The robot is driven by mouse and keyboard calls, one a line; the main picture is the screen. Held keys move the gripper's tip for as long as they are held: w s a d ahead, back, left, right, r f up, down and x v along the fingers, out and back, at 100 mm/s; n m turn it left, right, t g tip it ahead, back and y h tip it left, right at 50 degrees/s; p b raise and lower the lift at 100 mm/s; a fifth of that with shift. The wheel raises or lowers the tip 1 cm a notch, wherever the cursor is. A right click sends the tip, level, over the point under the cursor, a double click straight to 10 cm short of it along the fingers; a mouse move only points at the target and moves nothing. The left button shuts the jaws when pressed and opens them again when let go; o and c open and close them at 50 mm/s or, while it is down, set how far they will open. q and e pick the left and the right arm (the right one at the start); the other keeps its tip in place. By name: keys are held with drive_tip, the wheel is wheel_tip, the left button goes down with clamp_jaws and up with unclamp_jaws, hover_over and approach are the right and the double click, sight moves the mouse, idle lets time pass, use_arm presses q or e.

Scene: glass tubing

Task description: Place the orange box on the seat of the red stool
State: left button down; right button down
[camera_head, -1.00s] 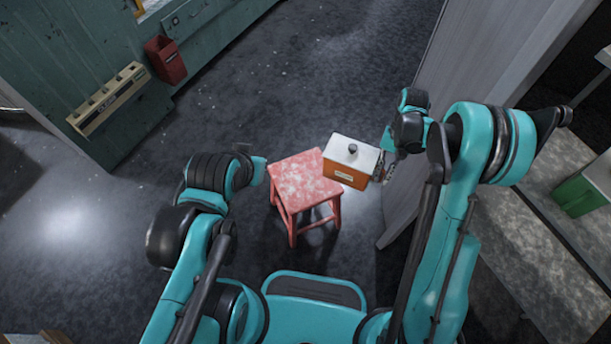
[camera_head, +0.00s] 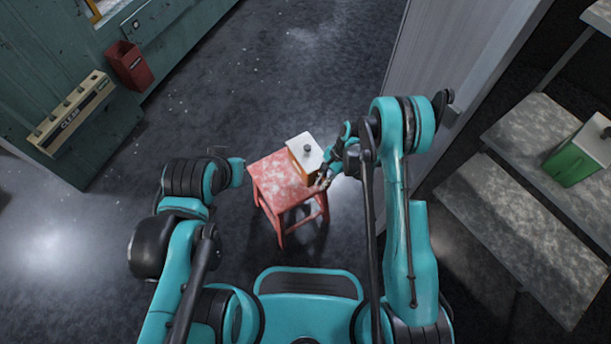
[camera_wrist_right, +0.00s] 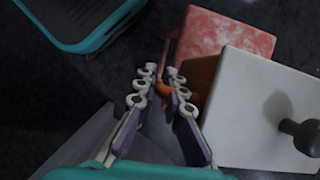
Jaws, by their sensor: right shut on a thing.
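The orange box (camera_head: 299,167) has a white lid with a dark knob. In the head view it is over the right part of the red stool's worn seat (camera_head: 266,181); I cannot tell whether it touches the seat. My right gripper (camera_head: 323,181) is at the box's right side, shut on a small orange part of it (camera_wrist_right: 165,90). In the right wrist view the white lid (camera_wrist_right: 245,105) fills the right side, with the seat (camera_wrist_right: 222,33) behind it. My left gripper (camera_head: 238,172) is left of the stool, apart from it; its fingers are not clear.
A grey panel (camera_head: 430,60) stands right of the stool, behind my right arm. Shelves (camera_head: 520,235) at the right hold a green box (camera_head: 575,160). A green cabinet (camera_head: 50,60) with a red bin (camera_head: 130,66) is at the upper left. The floor around the stool is clear.

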drive_tip(key=w+a+f+b, duration=0.1)
drive_tip(key=a+f+b, duration=0.1)
drive_tip(key=a+f, duration=0.1)
drive_tip(key=w+a+f+b, duration=0.1)
drive_tip(key=a+f, duration=0.2)
drive_tip(key=f, duration=0.1)
drive_tip(key=w+a+f+b, duration=0.2)
drive_tip(key=a+f, duration=0.1)
drive_tip(key=shift+a+f+b, duration=0.15)
drive_tip(key=shift+a+b, duration=0.1)
drive_tip(key=shift+b, duration=0.05)
drive_tip(key=c, duration=1.9)
unclamp_jaws()
drive_tip(key=shift+f, duration=0.1)
drive_tip(key=shift+o, duration=1.4)
